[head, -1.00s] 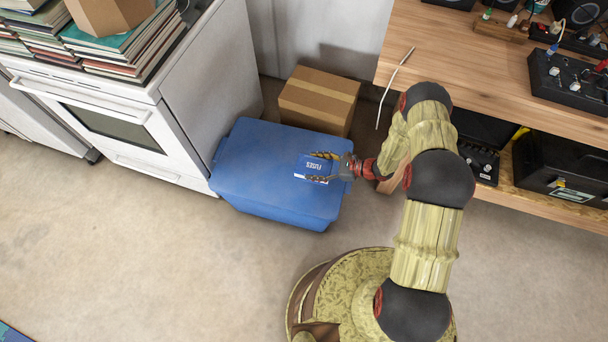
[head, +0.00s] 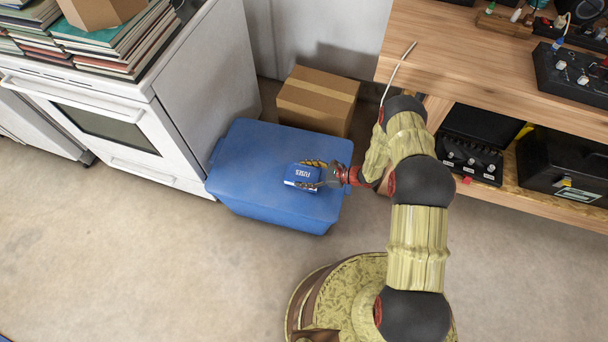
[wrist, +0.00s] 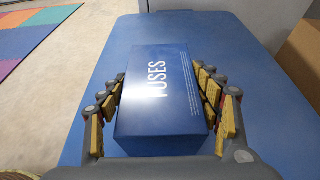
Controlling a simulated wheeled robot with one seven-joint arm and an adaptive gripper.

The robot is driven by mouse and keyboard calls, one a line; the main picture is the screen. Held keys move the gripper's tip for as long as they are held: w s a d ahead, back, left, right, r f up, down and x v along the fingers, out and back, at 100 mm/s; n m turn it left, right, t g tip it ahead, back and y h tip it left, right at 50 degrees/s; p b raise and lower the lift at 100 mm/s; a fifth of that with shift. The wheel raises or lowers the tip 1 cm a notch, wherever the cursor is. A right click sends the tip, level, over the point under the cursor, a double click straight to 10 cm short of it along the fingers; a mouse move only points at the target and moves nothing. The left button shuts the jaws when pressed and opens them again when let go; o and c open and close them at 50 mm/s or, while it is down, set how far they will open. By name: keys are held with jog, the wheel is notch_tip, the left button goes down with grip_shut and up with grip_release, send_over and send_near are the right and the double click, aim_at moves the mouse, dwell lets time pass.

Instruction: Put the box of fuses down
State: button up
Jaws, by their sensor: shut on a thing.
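The box of fuses (head: 301,175) is a small blue carton with white "FUSES" lettering. My gripper (head: 316,176) is shut on it, with a finger on each side. In the wrist view the box of fuses (wrist: 163,95) sits between the fingers of my gripper (wrist: 162,100), its lettered face toward the camera. The box is over the lid of a large blue bin (head: 258,152), toward its right part. The blue bin lid (wrist: 110,60) fills much of the wrist view. I cannot tell whether the box touches the lid.
A white stove (head: 150,120) with stacked books (head: 120,40) stands left of the bin. A cardboard box (head: 318,98) is behind it. A wooden bench (head: 480,60) with electronics stands at right. The left part of the lid is clear.

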jog(key=shift+f, duration=0.15)
jog(key=o, duration=1.2)
jog(key=shift+o, duration=0.4)
